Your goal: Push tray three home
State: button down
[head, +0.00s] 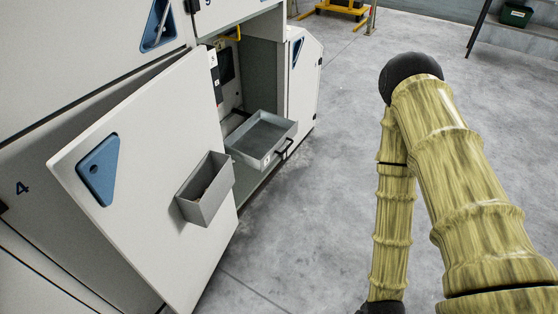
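A grey tray (262,138) sticks out from the open bay of a white machine, left of the picture's middle. It has a dark handle (285,149) at its right front and a small white label on its front, too small to read for certain. The inside of the tray looks empty. The back of the tray reaches into the shaded bay. My gripper is not in view. My arm, yellow-green with dark joints, fills the right side, apart from the tray, and runs out at the bottom edge.
A white door (150,170) stands open left of the tray, carrying a grey bin (206,192) that juts out. A second machine panel (303,80) stands right of the bay. The concrete floor between the tray and my arm is clear. A green box (516,15) lies far right.

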aim_at(256, 143)
jog(key=u, duration=0.1)
jog(key=k, duration=0.2)
jog(key=z, duration=0.8)
jog(key=i, duration=0.7)
jog(key=u, duration=1.4)
